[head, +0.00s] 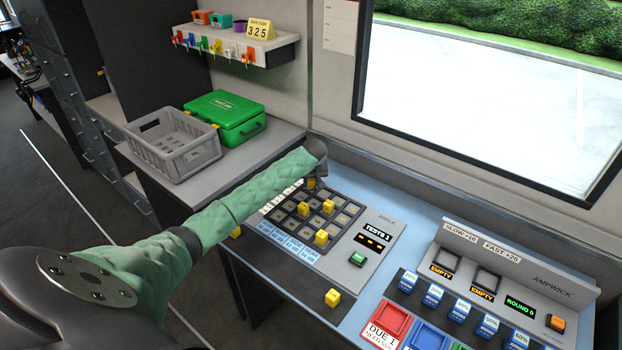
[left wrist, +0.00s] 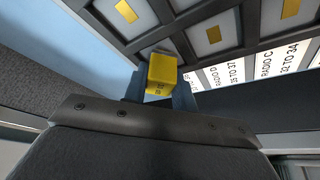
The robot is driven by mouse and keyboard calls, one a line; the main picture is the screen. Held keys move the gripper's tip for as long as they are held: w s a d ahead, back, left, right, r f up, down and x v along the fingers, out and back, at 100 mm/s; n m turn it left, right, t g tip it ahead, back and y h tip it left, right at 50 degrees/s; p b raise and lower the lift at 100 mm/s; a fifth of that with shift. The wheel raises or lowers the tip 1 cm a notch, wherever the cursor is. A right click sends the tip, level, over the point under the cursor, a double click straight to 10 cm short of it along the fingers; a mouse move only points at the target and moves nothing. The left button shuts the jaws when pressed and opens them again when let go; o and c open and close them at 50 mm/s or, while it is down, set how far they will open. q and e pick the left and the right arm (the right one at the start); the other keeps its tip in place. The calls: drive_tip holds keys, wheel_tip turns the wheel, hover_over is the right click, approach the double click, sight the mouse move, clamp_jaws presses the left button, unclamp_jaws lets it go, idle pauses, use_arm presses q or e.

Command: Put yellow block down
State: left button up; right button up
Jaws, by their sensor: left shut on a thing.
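My left gripper (head: 316,184) is over the far side of the dark slotted grid (head: 291,212) on the blue console. It is shut on a yellow block (left wrist: 162,74), which shows between the fingers in the left wrist view. In the head view this held block (head: 311,183) is partly hidden by the gripper. The wrist view does not show clearly whether the block touches the grid. My right gripper is not in view.
Another yellow block (head: 332,297) lies on the console's front edge. A grey crate (head: 172,143) and a green case (head: 226,112) stand on the left counter. A shelf with keys (head: 232,42) hangs above. The AMPWICK panel (head: 520,275) rises at the right.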

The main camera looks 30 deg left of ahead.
use_arm(q)
drive_tip(key=shift+f, duration=0.15)
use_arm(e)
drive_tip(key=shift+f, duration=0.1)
use_arm(q)
drive_tip(key=shift+f, duration=0.1)
drive_tip(key=o, duration=1)
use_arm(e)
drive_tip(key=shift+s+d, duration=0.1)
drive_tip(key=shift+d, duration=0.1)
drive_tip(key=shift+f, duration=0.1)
use_arm(q)
drive_tip(key=shift+s+d+r, duration=0.1)
drive_tip(key=shift+d+r, duration=0.05)
drive_tip(key=shift+r, duration=0.25)
drive_tip(key=b+v, duration=0.3)
drive_tip(key=v, duration=0.8)
drive_tip(key=shift+r, duration=0.2)
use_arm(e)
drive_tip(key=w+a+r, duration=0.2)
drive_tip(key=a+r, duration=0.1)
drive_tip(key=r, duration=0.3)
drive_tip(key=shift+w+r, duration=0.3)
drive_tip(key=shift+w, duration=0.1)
